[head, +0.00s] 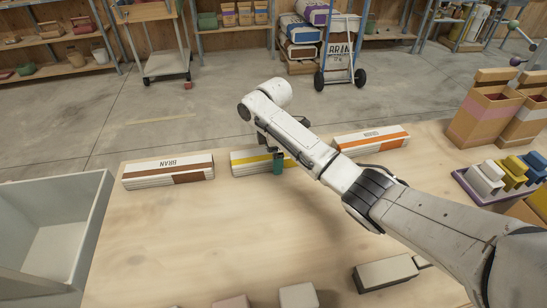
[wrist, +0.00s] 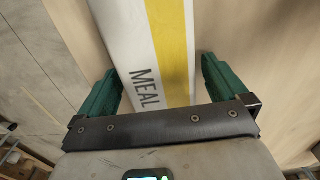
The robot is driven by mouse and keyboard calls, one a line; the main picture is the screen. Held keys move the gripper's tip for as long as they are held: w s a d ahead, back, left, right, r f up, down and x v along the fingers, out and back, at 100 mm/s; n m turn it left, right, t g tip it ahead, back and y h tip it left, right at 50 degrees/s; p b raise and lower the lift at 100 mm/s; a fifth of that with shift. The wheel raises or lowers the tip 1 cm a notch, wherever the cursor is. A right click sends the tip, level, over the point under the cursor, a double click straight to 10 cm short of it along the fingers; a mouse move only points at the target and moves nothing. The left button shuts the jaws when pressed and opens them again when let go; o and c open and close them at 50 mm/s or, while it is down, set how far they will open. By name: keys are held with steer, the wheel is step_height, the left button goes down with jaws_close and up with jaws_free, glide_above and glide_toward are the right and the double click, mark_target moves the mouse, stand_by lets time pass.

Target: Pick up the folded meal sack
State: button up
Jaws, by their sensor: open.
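The folded meal sack (head: 247,162) is white with a yellow stripe and lies on the wooden table behind my arm. My arm hides part of it in the head view. In the wrist view the sack (wrist: 140,40) shows the word MEAL and its end lies between my green fingers. My gripper (wrist: 159,80) is open, with one finger on each side of the sack; I cannot tell whether either touches it. In the head view a green finger of my gripper (head: 278,163) shows at the sack's near side.
A folded bran sack (head: 150,172) with a brown stripe lies to the left, an orange-striped sack (head: 372,140) to the right. A grey bin (head: 92,225) stands at the left edge. Paper bags (head: 487,112) and a tray of scoops (head: 482,188) stand at the right. The middle of the table is clear.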

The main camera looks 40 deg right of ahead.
steer(key=shift+f, duration=0.15)
steer(key=c, duration=1)
steer(key=shift+c, duration=0.4)
